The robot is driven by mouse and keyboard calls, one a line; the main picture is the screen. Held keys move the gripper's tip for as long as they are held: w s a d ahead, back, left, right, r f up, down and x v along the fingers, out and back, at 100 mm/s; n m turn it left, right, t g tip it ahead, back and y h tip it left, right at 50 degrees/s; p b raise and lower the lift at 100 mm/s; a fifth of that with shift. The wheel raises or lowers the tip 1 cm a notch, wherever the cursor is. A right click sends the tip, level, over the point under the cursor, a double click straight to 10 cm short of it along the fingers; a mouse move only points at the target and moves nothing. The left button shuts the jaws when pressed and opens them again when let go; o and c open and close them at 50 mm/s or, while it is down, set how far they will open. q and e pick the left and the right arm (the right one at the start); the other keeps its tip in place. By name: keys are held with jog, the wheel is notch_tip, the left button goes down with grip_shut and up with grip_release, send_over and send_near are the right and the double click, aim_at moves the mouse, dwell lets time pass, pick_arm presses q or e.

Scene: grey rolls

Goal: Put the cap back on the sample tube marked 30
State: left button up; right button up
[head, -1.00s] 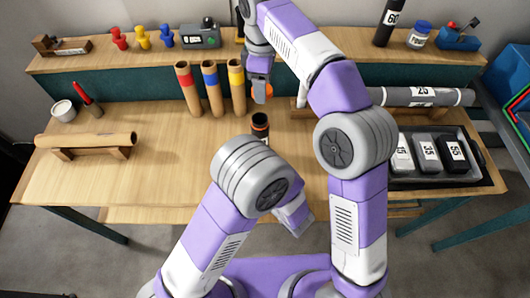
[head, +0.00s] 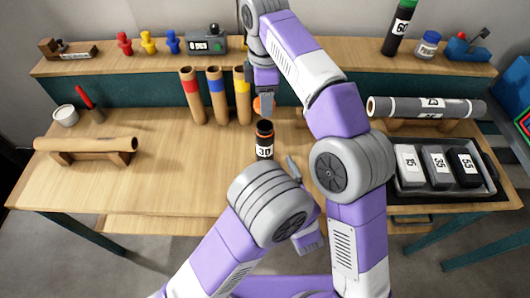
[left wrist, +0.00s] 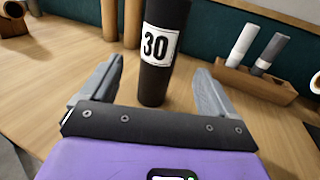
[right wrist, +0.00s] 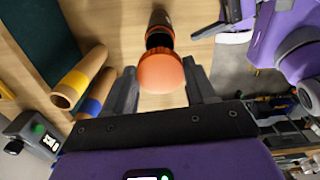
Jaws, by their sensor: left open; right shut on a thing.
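The sample tube (head: 264,150) is black, has a white label reading 30, and stands upright on the bench with its top open. In the left wrist view the tube (left wrist: 164,75) stands between and slightly beyond the finger ends of my open left gripper (left wrist: 155,85), apart from both fingers. My right gripper (head: 263,110) is shut on the orange cap (head: 257,104), behind the tube in the head view. In the right wrist view the cap (right wrist: 161,74) sits between the fingertips, with the tube's top (right wrist: 160,38) close by. My left arm hides most of the left gripper in the head view.
Cardboard tubes with red (head: 192,95), blue (head: 215,95) and yellow (head: 242,100) bands stand left of my right gripper. A grey roll (head: 425,107) lies on a stand at right, with a tray (head: 400,187) of numbered blocks below it. The bench's middle left is clear.

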aim_at(267, 152)
pick_arm(q)
jog(key=x, duration=0.9)
jog(key=c, duration=1.5)
pick_arm(e)
jog(key=shift+f, duration=2.5)
jog(key=shift+f, duration=0.15)
jog(key=shift+f, duration=0.75)
jog(key=shift+f, duration=0.5)
